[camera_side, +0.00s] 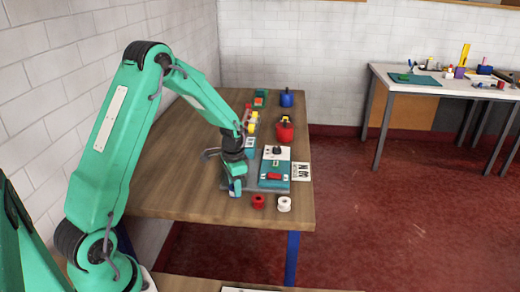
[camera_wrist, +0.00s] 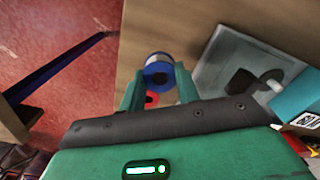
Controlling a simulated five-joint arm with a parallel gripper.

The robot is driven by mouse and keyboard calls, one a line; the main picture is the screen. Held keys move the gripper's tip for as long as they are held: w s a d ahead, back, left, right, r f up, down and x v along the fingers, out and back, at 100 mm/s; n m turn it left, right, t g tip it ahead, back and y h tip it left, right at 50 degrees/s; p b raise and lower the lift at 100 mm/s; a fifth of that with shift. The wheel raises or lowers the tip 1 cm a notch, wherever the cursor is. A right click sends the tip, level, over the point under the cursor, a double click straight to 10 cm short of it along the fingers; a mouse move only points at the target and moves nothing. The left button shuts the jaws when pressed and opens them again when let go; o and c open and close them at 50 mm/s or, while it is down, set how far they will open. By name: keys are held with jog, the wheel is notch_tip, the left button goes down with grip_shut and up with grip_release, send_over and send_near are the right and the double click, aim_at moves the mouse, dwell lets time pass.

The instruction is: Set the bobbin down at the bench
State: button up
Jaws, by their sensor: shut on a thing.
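My gripper (camera_side: 236,180) is over the near part of the wooden bench (camera_side: 170,192), pointing down. It is shut on a blue bobbin (camera_side: 235,188), of which only a small part shows in the side view. A red bobbin (camera_side: 259,201) and a white bobbin (camera_side: 284,204) stand to the right, near the bench's front edge.
A grey mat (camera_side: 228,183) with a teal-and-white device (camera_side: 275,170) lies right beside my gripper. A printed card (camera_side: 301,171) is at the bench's right edge. A red container (camera_side: 284,131) and a blue one (camera_side: 286,98) stand farther back. Bare wood lies left of my gripper.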

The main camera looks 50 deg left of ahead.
jog(key=shift+f, duration=1.85)
jog(key=shift+f, duration=0.1)
jog(key=o, duration=0.9)
jog(key=shift+o, duration=0.2)
notch_tip(320, 180, up, 12)
jog(key=shift+d+r, duration=0.1)
jog(key=shift+r, duration=0.15)
